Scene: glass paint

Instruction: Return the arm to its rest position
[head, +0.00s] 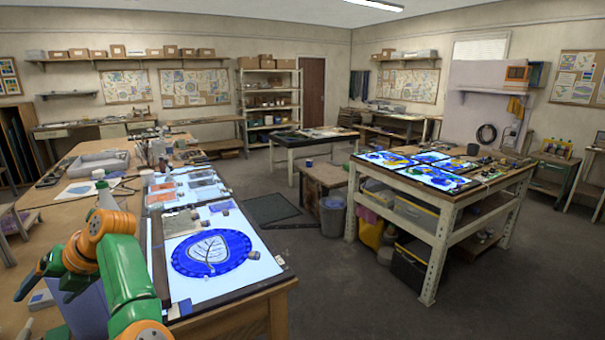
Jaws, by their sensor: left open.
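My left arm, green and orange, comes up from the bottom left of the head view and bends over at an orange joint. My left gripper (46,294) points down and to the left, with its dark fingers spread apart. It is open, and I see nothing between the fingers. It is over the left side of the near workbench, apart from the blue oval glass piece (236,249) with a white leaf on it, which lies on the lit panel (240,286) to the right. My right gripper is not in view.
A white bottle (106,197) stands behind my arm on the long wooden bench (62,216). A second worktable (450,212) with lit blue panels stands at the right. A grey bin (332,217) stands between the tables. The grey floor (350,300) in front is clear.

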